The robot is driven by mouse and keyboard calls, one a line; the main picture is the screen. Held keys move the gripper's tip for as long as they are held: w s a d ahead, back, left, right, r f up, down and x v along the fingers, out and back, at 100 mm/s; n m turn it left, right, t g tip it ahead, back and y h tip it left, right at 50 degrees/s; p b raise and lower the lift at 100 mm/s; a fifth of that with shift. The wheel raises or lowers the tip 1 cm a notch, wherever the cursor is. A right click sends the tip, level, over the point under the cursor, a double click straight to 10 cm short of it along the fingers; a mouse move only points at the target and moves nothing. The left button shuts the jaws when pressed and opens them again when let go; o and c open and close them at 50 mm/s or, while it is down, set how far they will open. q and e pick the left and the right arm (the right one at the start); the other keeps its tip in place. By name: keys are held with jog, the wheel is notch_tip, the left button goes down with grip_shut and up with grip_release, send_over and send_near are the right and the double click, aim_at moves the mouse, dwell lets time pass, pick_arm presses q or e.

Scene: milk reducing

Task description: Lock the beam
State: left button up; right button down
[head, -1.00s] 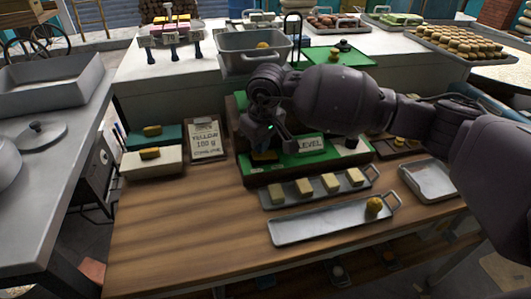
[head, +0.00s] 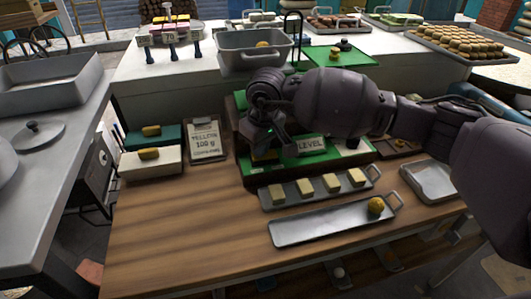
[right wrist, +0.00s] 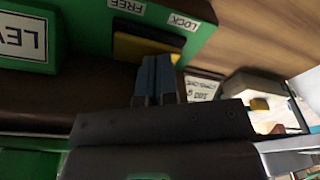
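The beam scale's green base (head: 330,150) with its LEVEL sign (head: 311,146) stands on the wooden table, partly hidden behind my right arm. In the right wrist view the base (right wrist: 85,45) appears upside down. It shows a FREE label (right wrist: 127,5), a LOCK label (right wrist: 184,22) and a yellow and dark slider (right wrist: 135,47) beside them. My right gripper (head: 268,150) is low over the left part of the base. In the right wrist view its fingers (right wrist: 155,68) are together, right at the slider; I cannot tell if they touch it. My left gripper is out of view.
The table's left front is clear.

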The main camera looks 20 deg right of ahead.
jog(key=shift+f, duration=0.2)
jog(key=shift+d+r, duration=0.1)
jog(key=shift+r, duration=0.7)
jog(key=shift+r+p, duration=0.7)
jog(key=shift+r, duration=2.1)
jog(key=shift+s+f, duration=0.1)
